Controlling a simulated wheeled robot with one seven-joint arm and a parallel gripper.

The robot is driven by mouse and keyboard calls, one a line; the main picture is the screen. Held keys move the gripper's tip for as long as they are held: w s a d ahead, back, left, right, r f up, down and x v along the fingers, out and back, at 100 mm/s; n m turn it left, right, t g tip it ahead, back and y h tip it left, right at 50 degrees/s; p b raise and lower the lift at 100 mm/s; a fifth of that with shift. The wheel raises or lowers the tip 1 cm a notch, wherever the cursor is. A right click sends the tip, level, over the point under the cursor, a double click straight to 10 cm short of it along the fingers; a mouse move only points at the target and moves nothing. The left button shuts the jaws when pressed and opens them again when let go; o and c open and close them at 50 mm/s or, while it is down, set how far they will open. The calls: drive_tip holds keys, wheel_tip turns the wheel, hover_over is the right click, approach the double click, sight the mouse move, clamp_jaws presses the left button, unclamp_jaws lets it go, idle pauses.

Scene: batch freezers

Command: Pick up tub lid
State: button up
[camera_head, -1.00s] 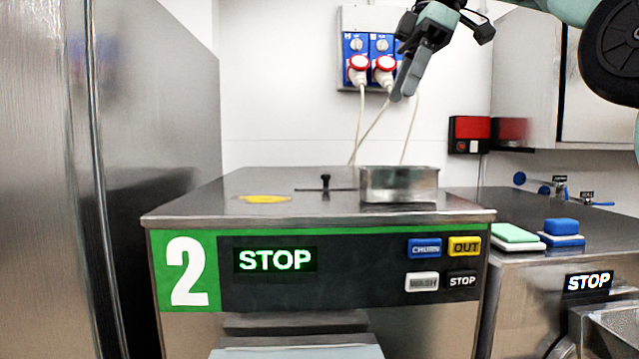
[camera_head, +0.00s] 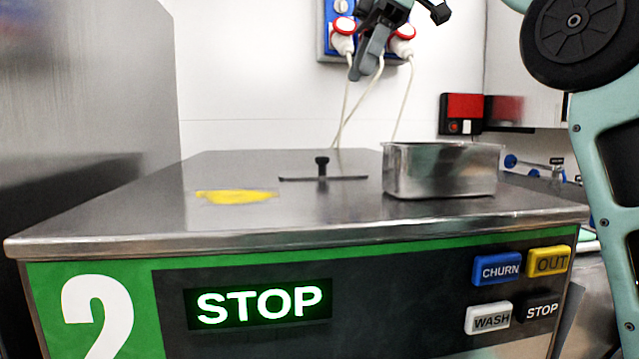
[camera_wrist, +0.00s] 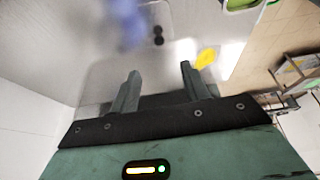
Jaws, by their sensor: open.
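I cannot make out for sure which thing is the tub lid. On the steel machine top, a flat dark plate with a black upright knob (camera_head: 322,167) lies near the middle. An open steel tub (camera_head: 440,172) stands to its right. My gripper (camera_head: 358,72) is in the air above and behind the machine top, pointing down. In the wrist view my gripper (camera_wrist: 160,72) has its fingers spread with nothing between them.
A yellow flat patch (camera_head: 236,196) lies left of the knob. The machine front has a STOP display (camera_head: 260,304) and several buttons. A steel wall or cabinet (camera_head: 80,100) stands close on the left. Sockets with cables (camera_head: 342,40) are behind.

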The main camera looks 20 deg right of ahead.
hover_over(322, 157)
drive_tip(key=d, duration=0.3)
drive_tip(key=f, duration=0.9)
drive_tip(key=shift+s, duration=0.25)
drive_tip(key=shift+p+x, duration=0.65)
drive_tip(key=shift+x, duration=2)
drive_tip(key=shift+w+a+r, duration=0.1)
drive_tip(key=shift+a, duration=0.05)
clamp_jaws()
